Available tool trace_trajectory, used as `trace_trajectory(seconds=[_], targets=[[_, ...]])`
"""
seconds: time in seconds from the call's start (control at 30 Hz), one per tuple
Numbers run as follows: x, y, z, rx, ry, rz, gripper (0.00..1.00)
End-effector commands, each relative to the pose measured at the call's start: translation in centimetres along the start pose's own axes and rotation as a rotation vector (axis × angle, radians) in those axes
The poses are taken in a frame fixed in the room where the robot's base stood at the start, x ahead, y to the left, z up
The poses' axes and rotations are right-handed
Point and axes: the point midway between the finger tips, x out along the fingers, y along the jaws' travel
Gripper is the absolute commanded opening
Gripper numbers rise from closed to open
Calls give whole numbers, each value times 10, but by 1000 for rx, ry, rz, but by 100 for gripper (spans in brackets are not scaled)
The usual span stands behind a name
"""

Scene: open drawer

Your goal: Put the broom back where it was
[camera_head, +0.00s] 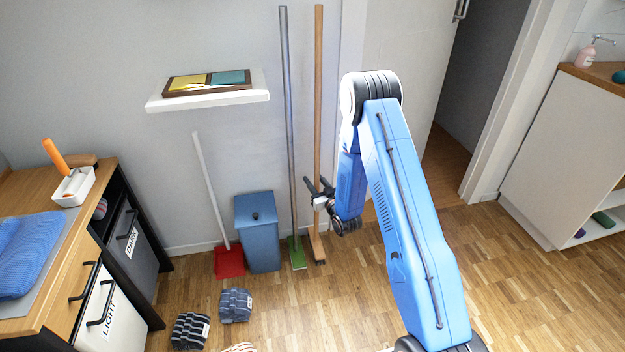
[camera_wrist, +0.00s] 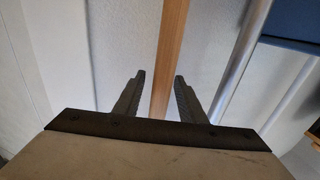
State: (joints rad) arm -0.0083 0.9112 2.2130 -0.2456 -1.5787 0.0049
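The broom (camera_head: 318,100) has a long light-wood handle and a wooden head on the floor. It stands upright at the wall, just right of a grey pole with a green foot (camera_head: 297,252). My gripper (camera_head: 318,186) is at the lower half of the broom handle. In the wrist view the wooden handle (camera_wrist: 172,50) runs between the two dark fingers of my gripper (camera_wrist: 160,80). The fingers are apart, with gaps beside the handle, so my gripper is open. Whether the handle lies within the fingers' depth or behind them is hard to tell.
A blue bin (camera_head: 258,235) and a red dustpan (camera_head: 229,262) stand left of the poles. A white shelf (camera_head: 208,102) is on the wall above. A doorway opens to the right. Folded cloths (camera_head: 235,305) lie on the floor near the left cabinet (camera_head: 70,245).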

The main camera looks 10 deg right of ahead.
Motion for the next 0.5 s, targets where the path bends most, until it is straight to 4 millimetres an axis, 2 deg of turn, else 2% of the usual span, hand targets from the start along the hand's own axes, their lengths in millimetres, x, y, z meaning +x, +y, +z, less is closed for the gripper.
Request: trace_trajectory(seconds=[0.3,0.5], targets=[[-62,0,0,1,-3,1,37],[-91,1,0,0,-2,2,37]])
